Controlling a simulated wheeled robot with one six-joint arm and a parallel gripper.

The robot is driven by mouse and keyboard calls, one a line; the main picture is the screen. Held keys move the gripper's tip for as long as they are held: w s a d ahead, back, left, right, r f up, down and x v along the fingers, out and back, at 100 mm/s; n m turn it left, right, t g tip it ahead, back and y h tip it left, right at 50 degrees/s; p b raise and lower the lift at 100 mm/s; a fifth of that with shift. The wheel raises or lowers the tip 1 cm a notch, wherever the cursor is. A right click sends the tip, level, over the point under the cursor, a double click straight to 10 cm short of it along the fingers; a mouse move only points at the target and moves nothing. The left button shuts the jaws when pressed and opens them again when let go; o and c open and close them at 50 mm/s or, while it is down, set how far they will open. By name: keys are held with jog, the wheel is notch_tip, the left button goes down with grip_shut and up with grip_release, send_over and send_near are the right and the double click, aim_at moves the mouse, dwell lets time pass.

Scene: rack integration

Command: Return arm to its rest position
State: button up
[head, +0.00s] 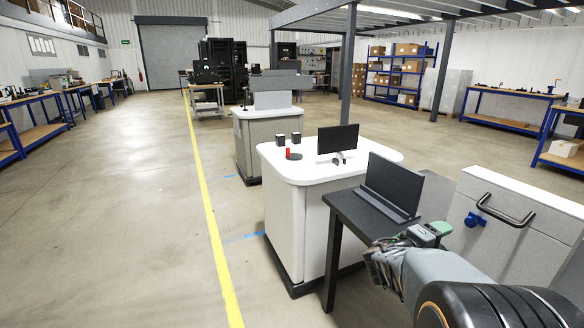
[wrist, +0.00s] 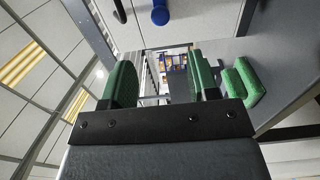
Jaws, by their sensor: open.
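My arm reaches in from the bottom right of the head view, in front of the grey drawer cabinet (head: 515,225) and beside the dark table (head: 345,205) with a laptop (head: 392,188). The wrist view shows my gripper (wrist: 160,78) with its two green-padded fingers apart. Nothing is between them; distant shelving shows through the gap. In the head view the finger end is small and partly hidden by my own arm, with a green part visible. The gripper touches nothing that I can make out.
A white counter (head: 285,200) with a monitor (head: 338,140), two small black boxes and a red item stands beyond the dark table. The cabinet has a black handle (head: 507,210) and a blue knob (head: 476,220). Open floor (head: 110,220) lies to the left, crossed by a yellow line.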

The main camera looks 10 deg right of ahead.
jog(key=s+f+g+y, duration=0.3)
jog(key=s+f, duration=0.1)
jog(key=f, duration=0.1)
jog(key=s+a+m+g+y+p, duration=0.2)
jog(key=s+a+y+p, duration=0.3)
jog(key=a, duration=0.4)
jog(key=a+r+t+y+p, duration=0.4)
jog(key=a+r+y+p, duration=0.5)
jog(key=a+r+p, duration=0.4)
jog(key=shift+s+a+r+m+y+p, duration=0.35)
jog(key=shift+a+r, duration=0.45)
jog(key=shift+a, duration=2)
